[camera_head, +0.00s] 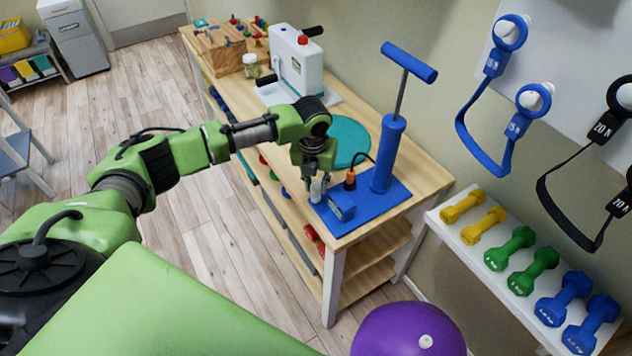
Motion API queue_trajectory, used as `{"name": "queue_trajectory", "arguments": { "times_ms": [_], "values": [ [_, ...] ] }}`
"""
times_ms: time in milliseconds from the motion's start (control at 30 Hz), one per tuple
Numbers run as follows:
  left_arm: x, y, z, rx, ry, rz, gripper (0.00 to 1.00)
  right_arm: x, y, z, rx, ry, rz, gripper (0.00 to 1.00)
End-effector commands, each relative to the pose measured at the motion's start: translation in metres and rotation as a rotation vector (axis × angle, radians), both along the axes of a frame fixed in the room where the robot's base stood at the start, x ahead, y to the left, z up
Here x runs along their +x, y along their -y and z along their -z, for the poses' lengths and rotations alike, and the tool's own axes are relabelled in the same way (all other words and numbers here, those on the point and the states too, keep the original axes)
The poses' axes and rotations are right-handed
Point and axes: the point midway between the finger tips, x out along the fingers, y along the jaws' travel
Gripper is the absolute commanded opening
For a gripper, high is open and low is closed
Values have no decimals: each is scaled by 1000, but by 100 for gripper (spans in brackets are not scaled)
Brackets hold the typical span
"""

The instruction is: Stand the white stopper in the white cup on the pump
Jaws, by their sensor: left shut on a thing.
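My left gripper (318,178) reaches down over the left edge of the pump's blue base plate. It is shut on a small white piece (316,190), which looks like the white stopper. The white cup cannot be told apart from this piece; it may be hidden under or behind the fingers. The blue pump (387,155) stands upright on its base, its T-handle raised. An orange and black hose end (350,181) stands beside the gripper, and a blue block (342,207) is in front. My right gripper is not in view.
The wooden bench (423,177) also carries a teal disc (347,142), a white machine (297,62) and a wooden box (214,52). A dumbbell shelf (447,226) is at right. A purple ball (408,330) lies in front of the bench.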

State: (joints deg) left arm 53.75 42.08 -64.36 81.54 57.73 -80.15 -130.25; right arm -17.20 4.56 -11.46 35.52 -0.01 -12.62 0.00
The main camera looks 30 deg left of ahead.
Motion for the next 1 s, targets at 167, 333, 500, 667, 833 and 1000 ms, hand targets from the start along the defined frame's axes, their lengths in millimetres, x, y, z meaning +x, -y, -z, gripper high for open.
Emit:
{"name": "queue_trajectory", "arguments": {
  "times_ms": [167, 333, 500, 667, 833, 1000],
  "values": [
    [0, 0, 4, 0, 0, 0, 7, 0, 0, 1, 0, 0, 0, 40],
    [0, 0, 4, 0, 0, 0, 7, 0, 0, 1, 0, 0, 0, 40],
    [0, 0, 4, 0, 0, 0, 7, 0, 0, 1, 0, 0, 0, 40],
    [0, 0, 5, 0, 0, 0, 7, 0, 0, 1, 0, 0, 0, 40],
    [0, 0, 7, 0, -1, 0, 7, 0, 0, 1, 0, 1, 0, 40],
    [0, 0, 10, 0, 0, 0, 7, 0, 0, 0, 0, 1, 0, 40]
  ]
}}
